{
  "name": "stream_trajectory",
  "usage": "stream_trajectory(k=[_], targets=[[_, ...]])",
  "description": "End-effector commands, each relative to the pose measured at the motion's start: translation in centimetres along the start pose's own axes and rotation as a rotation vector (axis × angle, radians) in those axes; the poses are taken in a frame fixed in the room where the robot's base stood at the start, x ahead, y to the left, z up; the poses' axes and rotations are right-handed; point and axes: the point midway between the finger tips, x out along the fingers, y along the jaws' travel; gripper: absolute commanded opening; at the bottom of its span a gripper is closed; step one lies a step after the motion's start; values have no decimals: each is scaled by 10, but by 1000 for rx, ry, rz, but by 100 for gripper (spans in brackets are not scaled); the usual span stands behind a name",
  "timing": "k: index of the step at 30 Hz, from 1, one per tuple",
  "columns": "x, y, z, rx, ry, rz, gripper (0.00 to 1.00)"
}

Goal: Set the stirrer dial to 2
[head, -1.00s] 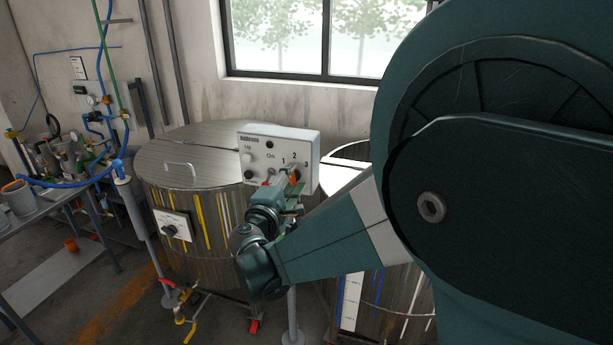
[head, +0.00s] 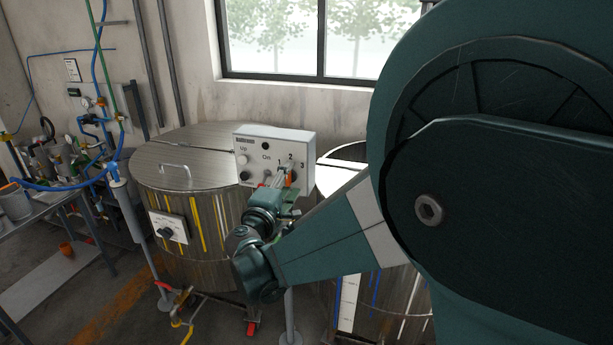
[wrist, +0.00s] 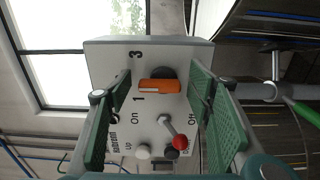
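The stirrer dial (wrist: 159,87) is an orange bar handle on a dark round base, on the face of a pale control box (head: 308,153). In the wrist view the bar lies crosswise, its white-marked end towards the left finger. The printed 1 and 3 show on either side of that end; the 2 is hidden there but shows above the dial in the head view. My gripper (wrist: 162,100) is open, with one green-padded finger on each side of the dial and visible gaps to the bar. In the head view the gripper (head: 283,182) partly covers the dial.
A red-tipped toggle lever (wrist: 179,140) and a white knob (wrist: 143,151) share the box face, close to the dial. A large lidded steel vat (head: 150,165) stands left of the box. A cluttered bench (head: 50,200) is at far left.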

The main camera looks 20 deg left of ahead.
Motion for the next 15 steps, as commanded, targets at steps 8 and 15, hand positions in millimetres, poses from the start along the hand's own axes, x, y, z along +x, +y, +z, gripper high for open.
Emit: stream_trajectory(k=[8,15], targets=[[-1,0,0,0,0,0,51],[-14,0,0,-1,1,0,51]])
